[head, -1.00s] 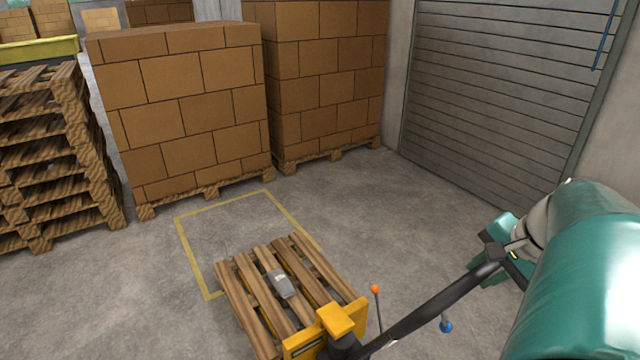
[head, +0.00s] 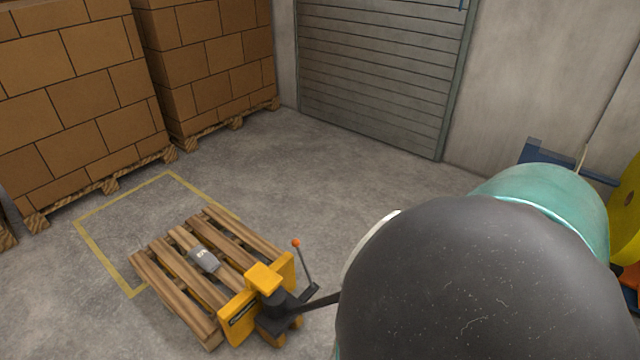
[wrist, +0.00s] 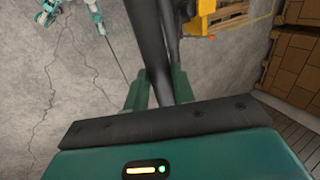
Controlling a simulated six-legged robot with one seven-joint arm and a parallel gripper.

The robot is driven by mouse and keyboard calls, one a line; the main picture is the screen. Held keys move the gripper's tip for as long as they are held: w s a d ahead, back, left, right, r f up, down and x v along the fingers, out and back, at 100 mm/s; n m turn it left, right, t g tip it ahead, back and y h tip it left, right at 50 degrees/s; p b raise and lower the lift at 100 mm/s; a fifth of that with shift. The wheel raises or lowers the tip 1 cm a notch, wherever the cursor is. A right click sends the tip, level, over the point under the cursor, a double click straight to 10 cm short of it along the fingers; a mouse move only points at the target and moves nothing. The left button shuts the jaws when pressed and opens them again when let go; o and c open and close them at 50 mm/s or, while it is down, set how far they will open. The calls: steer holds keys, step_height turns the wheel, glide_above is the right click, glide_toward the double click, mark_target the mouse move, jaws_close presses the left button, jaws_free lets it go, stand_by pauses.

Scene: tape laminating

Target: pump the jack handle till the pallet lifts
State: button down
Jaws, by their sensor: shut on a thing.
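The yellow pallet jack (head: 265,280) stands at the near end of a wooden pallet (head: 180,265), with its forks under the pallet. A small grey object marked with a figure (head: 204,259) lies on the slats. The black jack handle (head: 318,300) runs right from the jack and goes behind my arm. In the wrist view the handle (wrist: 150,45) passes between the green fingers of my gripper (wrist: 158,92), which is shut on it. My arm hides the gripper in the head view. I cannot tell whether the pallet is clear of the floor.
A yellow floor outline (head: 105,255) lies behind and left of the pallet. Stacked cartons (head: 75,95) stand on pallets at the left. A roller shutter (head: 380,70) closes the back wall. A thin orange-knobbed lever (head: 303,262) rises beside the jack. Floor before the shutter is clear.

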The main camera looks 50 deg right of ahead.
steer(key=shift+s+f, duration=0.5)
steer(key=shift+s, duration=0.3)
steer(key=c, duration=1.2)
jaws_free()
steer(key=shift+o, duration=0.2)
steer(key=shift+r, duration=0.1)
steer(key=v, duration=1.3)
steer(key=shift+r, duration=0.35)
